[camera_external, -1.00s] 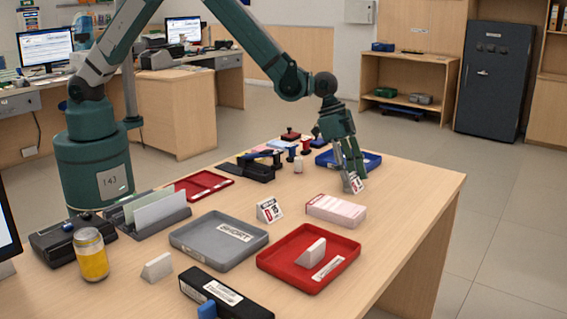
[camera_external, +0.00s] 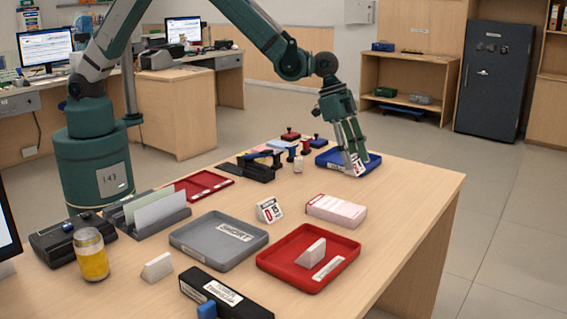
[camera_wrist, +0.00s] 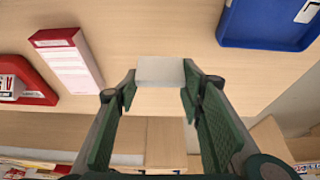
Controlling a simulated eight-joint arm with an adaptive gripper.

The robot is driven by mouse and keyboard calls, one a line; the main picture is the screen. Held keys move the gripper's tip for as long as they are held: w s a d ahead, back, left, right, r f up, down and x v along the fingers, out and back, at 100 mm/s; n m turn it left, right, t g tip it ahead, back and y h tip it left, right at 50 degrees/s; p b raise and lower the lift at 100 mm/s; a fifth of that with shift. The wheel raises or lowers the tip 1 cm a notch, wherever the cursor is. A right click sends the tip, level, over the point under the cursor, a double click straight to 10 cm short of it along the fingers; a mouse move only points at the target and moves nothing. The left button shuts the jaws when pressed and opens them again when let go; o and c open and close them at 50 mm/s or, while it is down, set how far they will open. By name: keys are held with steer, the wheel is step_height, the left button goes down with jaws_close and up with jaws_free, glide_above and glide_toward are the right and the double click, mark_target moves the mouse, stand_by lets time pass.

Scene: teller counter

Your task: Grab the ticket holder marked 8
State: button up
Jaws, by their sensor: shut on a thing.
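My gripper (camera_external: 356,160) is shut on a small white ticket holder (camera_external: 358,169), close to the near edge of the blue tray. Red and dark print shows on it, but its number is too small to read. The wrist view shows the holder (camera_wrist: 160,71) as a plain pale face between the two fingertips. A second ticket holder (camera_external: 270,210) with red print stands on the counter beside the grey tray. A third (camera_external: 314,251) stands in the red tray, and a fourth (camera_external: 157,267) stands front left; their marks are not readable.
The blue tray (camera_external: 369,165) lies just behind my gripper. A pink-and-white pad stack (camera_external: 336,210) is in front of it. The red tray (camera_external: 342,272) and grey tray (camera_external: 190,251) are nearer. Stamps (camera_external: 292,151) stand to the left. The counter's right side is clear.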

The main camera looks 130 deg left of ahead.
mark_target(353, 156)
steer(key=shift+r, duration=1.9)
steer(key=shift+a, duration=0.1)
